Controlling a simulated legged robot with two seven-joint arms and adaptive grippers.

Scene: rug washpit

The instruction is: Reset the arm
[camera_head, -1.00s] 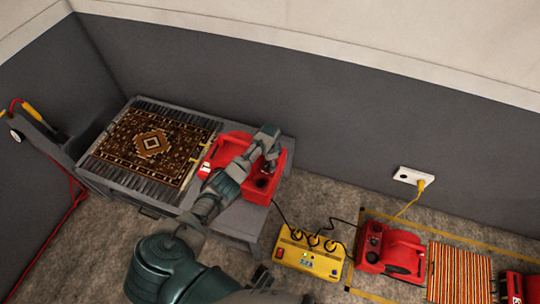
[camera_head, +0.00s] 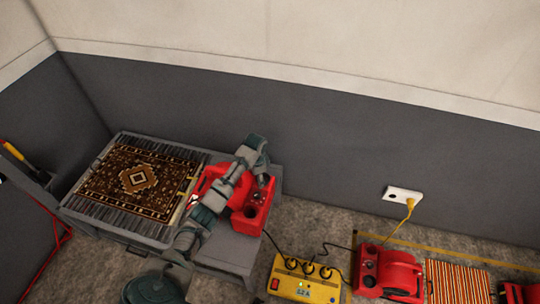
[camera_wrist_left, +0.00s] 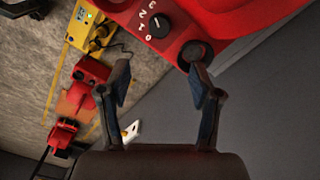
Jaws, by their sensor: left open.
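My left arm reaches up from the bottom of the head view. My left gripper (camera_head: 261,170) is over the red blower (camera_head: 250,222), at the right end of the grey table (camera_head: 232,250). In the left wrist view my left gripper (camera_wrist_left: 160,75) is open, with nothing between its fingers. The blower (camera_wrist_left: 240,25) fills the top of that view. Its black dial (camera_wrist_left: 158,26) with white marks and a round dark knob (camera_wrist_left: 192,52) lie just beyond the fingertips, apparently without contact. My right gripper is not in view.
A patterned rug (camera_head: 138,180) lies on the table beside the blower. On the floor are a yellow power box (camera_head: 303,278), another red blower (camera_head: 388,272) and a striped rug (camera_head: 457,282). Cables run between them. A white socket (camera_head: 402,195) is on the wall.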

